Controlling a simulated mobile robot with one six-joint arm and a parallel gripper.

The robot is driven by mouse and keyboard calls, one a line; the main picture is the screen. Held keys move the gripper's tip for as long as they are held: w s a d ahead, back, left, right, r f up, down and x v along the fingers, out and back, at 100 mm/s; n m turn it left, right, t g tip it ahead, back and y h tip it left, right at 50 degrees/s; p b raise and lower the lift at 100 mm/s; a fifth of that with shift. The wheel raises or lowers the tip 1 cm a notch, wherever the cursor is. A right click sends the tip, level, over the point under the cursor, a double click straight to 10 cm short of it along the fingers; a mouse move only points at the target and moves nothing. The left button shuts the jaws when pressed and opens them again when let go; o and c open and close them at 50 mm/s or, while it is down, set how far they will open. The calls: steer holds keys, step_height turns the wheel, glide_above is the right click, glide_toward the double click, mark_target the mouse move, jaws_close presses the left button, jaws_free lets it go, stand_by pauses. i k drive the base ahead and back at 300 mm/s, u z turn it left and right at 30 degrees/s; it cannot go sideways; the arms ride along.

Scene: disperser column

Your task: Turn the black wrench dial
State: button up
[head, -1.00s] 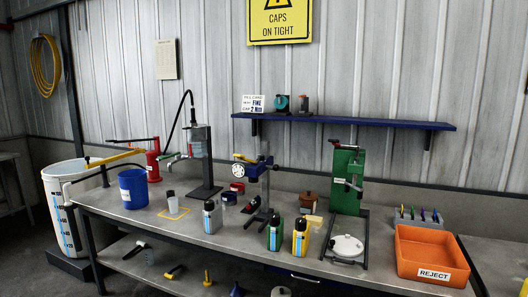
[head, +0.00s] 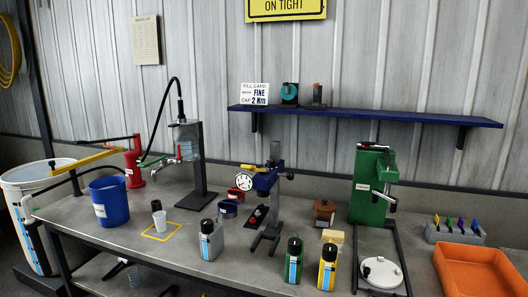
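A stand with a blue head (head: 266,181) on a dark post stands mid-bench. A round white dial with dark marks (head: 244,181) is on the left of its head, and a yellow piece (head: 248,167) is just above. I cannot make out for certain which part is the black wrench dial. A small red and black item (head: 257,215) sits low by the post. My gripper is not in view.
A blue bucket (head: 109,202) is at left. A green press (head: 372,187) and orange tray (head: 478,270) are at right. A blue shelf (head: 365,115) is above.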

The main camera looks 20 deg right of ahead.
mark_target(271, 163)
steer(key=u, duration=0.15)
steer(key=i, duration=0.8)
steer(key=z, duration=1.2)
steer(key=k, duration=0.05)
steer(key=u, duration=3)
steer(key=k, duration=0.9)
steer(key=u, duration=0.05)
